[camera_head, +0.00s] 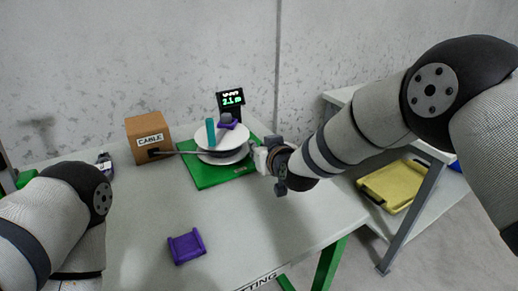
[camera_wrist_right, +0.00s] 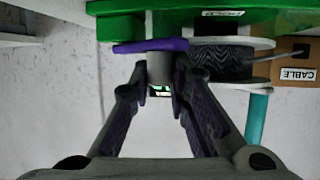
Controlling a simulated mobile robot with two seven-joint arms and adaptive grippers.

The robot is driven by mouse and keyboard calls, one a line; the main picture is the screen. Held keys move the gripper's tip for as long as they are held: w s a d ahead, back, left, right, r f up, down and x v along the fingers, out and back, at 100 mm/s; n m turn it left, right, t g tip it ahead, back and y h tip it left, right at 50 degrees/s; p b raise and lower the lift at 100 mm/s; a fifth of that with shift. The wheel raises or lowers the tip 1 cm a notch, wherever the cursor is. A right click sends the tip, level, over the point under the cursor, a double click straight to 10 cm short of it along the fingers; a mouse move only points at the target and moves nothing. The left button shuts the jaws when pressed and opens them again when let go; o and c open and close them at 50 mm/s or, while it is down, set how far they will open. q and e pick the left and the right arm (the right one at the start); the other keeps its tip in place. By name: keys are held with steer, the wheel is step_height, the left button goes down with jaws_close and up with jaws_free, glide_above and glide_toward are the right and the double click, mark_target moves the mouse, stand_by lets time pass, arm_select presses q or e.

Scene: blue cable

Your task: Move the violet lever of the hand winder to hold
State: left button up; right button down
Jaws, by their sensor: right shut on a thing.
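The hand winder has a green base (camera_head: 205,175), a white spool (camera_head: 222,135) wound with dark cable, and a teal upright part (camera_head: 210,131). In the right wrist view, the flat violet lever (camera_wrist_right: 150,46) lies close beside the green base, with a pale round post (camera_wrist_right: 159,70) on it. My right gripper (camera_wrist_right: 158,85) has its fingers on either side of this post and is shut on it. In the head view my right gripper (camera_head: 262,155) is at the winder's right side and hides the lever. A label on the base (camera_wrist_right: 222,13) appears to read HOLD.
A cardboard CABLE box (camera_head: 149,137) stands left of the winder, with cable running to the spool. A display (camera_head: 231,98) stands behind. A violet bobbin-like piece (camera_head: 187,246) lies on the front of the table (camera_head: 140,215). A yellow tray (camera_head: 396,184) is at right.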

steer(key=shift+s+f, duration=0.15)
steer(key=shift+f, duration=0.2)
steer(key=c, duration=1.5)
jaws_free()
steer(key=shift+r, duration=0.25)
